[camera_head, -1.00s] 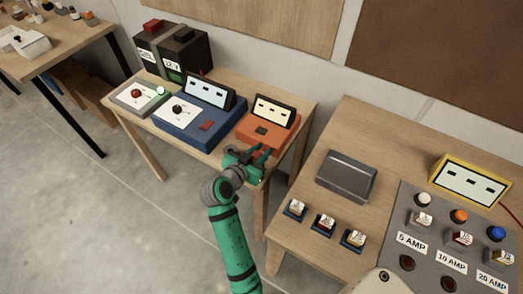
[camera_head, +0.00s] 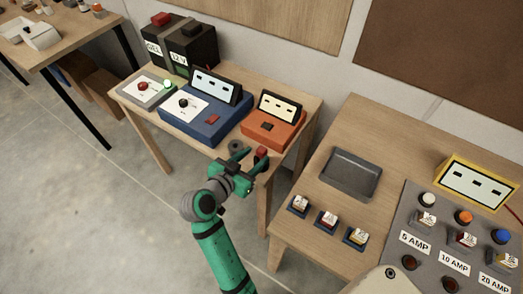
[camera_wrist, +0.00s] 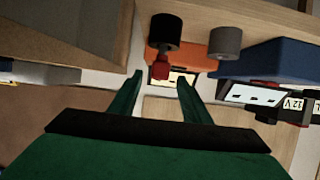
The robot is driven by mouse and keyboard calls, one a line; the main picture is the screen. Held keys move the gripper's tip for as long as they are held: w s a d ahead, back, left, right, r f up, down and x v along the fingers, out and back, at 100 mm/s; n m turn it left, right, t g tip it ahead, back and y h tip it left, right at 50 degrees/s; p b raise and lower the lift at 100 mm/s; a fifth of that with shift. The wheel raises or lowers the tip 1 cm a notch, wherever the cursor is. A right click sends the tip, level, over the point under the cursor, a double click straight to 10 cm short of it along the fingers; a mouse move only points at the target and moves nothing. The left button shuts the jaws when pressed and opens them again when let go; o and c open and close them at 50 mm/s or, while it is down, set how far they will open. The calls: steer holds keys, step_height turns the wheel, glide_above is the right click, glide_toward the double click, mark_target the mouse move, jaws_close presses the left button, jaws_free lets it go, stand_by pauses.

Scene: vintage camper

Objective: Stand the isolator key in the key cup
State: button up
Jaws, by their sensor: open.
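A red-topped piece, which looks like the isolator key (camera_head: 262,152), stands upright at the small table's front edge, before the orange box. In the wrist view the red key head (camera_wrist: 160,70) meets a black cylinder (camera_wrist: 164,32), apparently a cup that it stands in. A grey round cup (camera_head: 236,146) is beside it; it also shows in the wrist view (camera_wrist: 225,42). I cannot tell which one is the key cup. My gripper (camera_head: 252,159) is open and empty, with its fingertips just short of the key. In the wrist view the key head appears between the fingertips (camera_wrist: 160,77).
The orange box (camera_head: 272,125) and blue box (camera_head: 205,118) stand behind the cups. A second table to the right holds a grey tray (camera_head: 350,172), several small labelled blocks and a yellow display (camera_head: 474,182). Open floor (camera_head: 100,220) lies left of my arm.

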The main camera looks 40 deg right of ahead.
steer(key=s+a+f+n+t+y, duration=0.35)
steer(key=s+a+f+n, duration=0.2)
steer(key=a, duration=0.25)
steer(key=s+a+f+n+t+y, duration=0.3)
steer(key=s+a+f+n+y, duration=0.15)
steer(key=a+f, duration=0.35)
steer(key=s+a+r+n+t+y, duration=0.1)
steer(key=s+a+r, duration=0.3)
steer(key=s, duration=0.5)
steer(key=s+a+r+n+t+y, duration=0.2)
steer(key=s+a+r, duration=0.3)
steer(key=s, duration=0.4)
steer(key=shift+a+t+y, duration=0.15)
steer(key=shift+t+y, duration=0.2)
steer(key=shift+y, duration=0.35)
steer(key=shift+r, duration=0.1)
steer(key=c, duration=0.3)
